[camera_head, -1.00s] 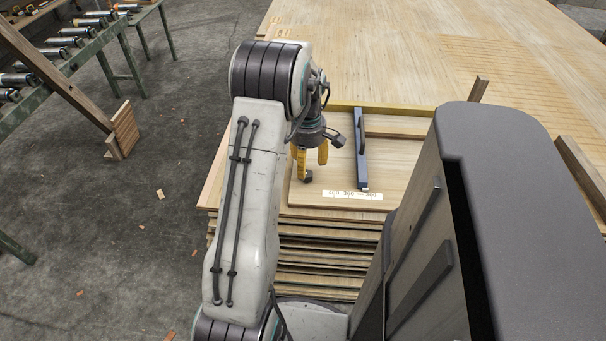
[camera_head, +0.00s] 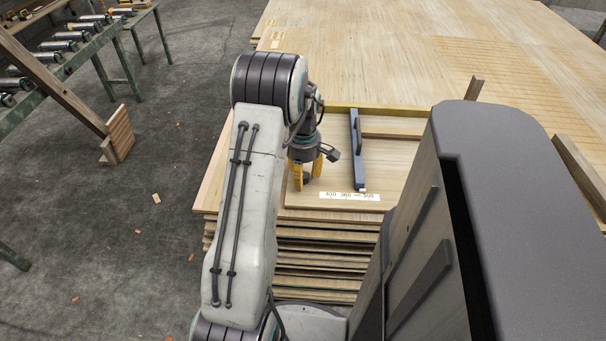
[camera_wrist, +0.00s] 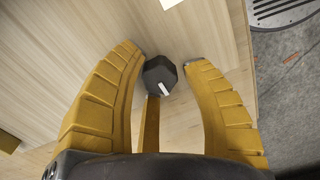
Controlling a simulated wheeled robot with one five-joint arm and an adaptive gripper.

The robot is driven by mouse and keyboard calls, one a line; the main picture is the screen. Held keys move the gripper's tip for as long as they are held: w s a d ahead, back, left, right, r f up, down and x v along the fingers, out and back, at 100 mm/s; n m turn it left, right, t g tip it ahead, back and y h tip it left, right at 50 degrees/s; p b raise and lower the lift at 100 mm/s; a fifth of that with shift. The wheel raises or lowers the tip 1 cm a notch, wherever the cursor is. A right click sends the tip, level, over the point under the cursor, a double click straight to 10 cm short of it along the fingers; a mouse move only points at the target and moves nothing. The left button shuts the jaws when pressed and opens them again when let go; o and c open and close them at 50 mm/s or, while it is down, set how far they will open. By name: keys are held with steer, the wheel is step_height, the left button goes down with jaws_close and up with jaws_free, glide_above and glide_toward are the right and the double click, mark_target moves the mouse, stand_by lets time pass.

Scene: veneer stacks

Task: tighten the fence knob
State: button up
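The fence knob is a small black faceted knob (camera_wrist: 160,75) with a white mark on top. It shows between the yellow fingers of my gripper (camera_wrist: 165,60) in the wrist view. In the head view my gripper (camera_head: 307,174) points down over the knob (camera_head: 306,178), one finger on each side. The fingers are open, with visible gaps to the knob. The blue-grey fence bar (camera_head: 357,150) lies on the board to the right of the gripper. A white number label (camera_head: 350,196) is near the bar's front end.
The board (camera_head: 395,185) rests on a stack of veneer sheets (camera_head: 320,255). A large veneer surface (camera_head: 390,60) extends behind. A roller conveyor (camera_head: 75,60) stands at the far left. Grey floor with scattered wood scraps (camera_head: 156,198) is open on the left.

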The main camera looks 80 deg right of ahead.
jaws_close()
